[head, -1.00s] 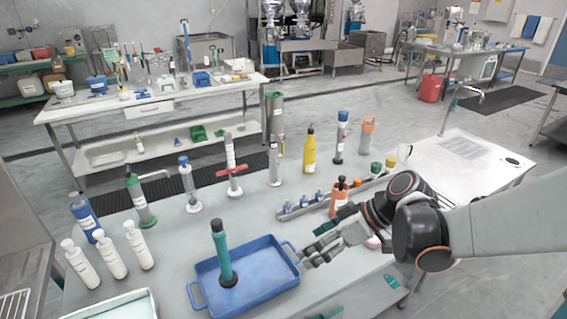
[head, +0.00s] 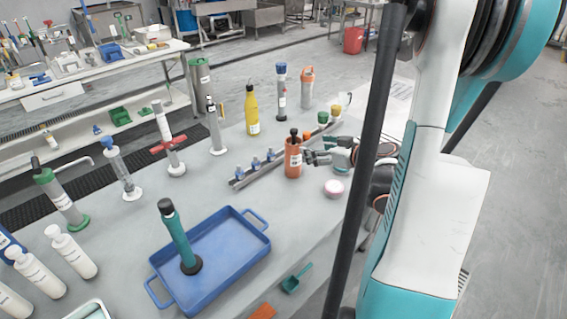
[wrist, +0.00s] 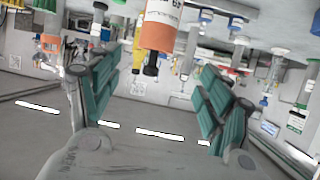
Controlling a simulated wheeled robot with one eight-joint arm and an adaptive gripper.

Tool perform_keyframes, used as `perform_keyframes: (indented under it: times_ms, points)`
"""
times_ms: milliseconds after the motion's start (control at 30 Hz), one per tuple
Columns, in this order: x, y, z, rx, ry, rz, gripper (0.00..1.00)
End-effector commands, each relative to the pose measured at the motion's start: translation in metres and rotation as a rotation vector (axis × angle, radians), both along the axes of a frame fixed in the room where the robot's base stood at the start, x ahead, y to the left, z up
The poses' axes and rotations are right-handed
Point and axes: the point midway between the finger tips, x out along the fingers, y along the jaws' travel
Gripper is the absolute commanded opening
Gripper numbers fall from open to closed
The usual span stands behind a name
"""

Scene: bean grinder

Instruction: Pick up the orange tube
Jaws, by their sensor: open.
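An orange tube (head: 293,160) with a label and a black top stands upright on the grey table. My gripper (head: 315,150) is open, close to the right side of this tube. In the wrist view, which is upside down, the orange tube (wrist: 160,25) shows between and beyond the two spread teal fingers of my gripper (wrist: 162,75). I cannot tell whether any finger touches it. A second, greyish tube with an orange top (head: 307,88) stands farther back.
A metal rack (head: 262,168) with small blue-topped items stands just left of the orange tube. A pink-and-white round dish (head: 334,189) lies in front. A blue tray (head: 232,262) holds a teal tube (head: 178,237). A yellow bottle (head: 252,110) stands behind.

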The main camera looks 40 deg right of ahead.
Motion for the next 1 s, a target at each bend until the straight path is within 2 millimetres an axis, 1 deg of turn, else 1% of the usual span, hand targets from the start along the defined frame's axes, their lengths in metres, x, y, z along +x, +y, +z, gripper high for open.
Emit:
perform_keyframes:
  times_ms: [200,333,433,667,867,1000]
  points:
    - [0.039,0.001,-0.018,0.000,0.002,0.007,0.72]
    - [0.059,0.001,-0.026,0.000,0.001,0.005,0.72]
    - [0.068,0.001,-0.029,0.000,0.002,0.005,0.72]
    - [0.079,0.000,-0.032,0.000,0.002,0.004,0.72]
    - [0.103,-0.006,-0.043,0.000,0.002,0.005,0.72]
    - [0.119,-0.006,-0.048,0.000,0.002,0.006,0.72]
